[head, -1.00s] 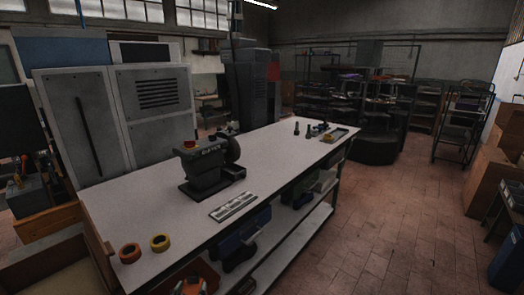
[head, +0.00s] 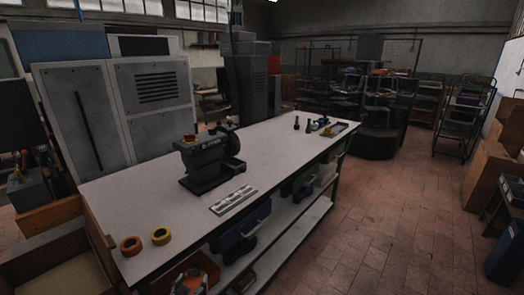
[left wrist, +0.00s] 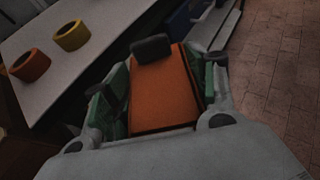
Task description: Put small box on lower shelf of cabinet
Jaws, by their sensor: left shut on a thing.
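My left gripper (left wrist: 158,85) fills the lower part of the left wrist view, its green-sided fingers on both sides of an orange-brown box (left wrist: 165,100). It is shut on this small box, whose broad flat face shows. In the head view only part of the left gripper (head: 188,283) shows at the bottom edge, beside the workbench's near end. A grey cabinet (head: 115,115) stands behind the bench at the left, with its panels facing me. I cannot make out a lower shelf in it. My right gripper is not in view.
The white-topped workbench (head: 120,205) carries a dark machine (head: 208,160), an orange ring (head: 131,246), a yellow ring (head: 161,236) and a light slotted strip (head: 233,200). Bins, including a blue one (head: 243,232), sit on its under-shelf. The tiled floor (head: 390,215) at right is open.

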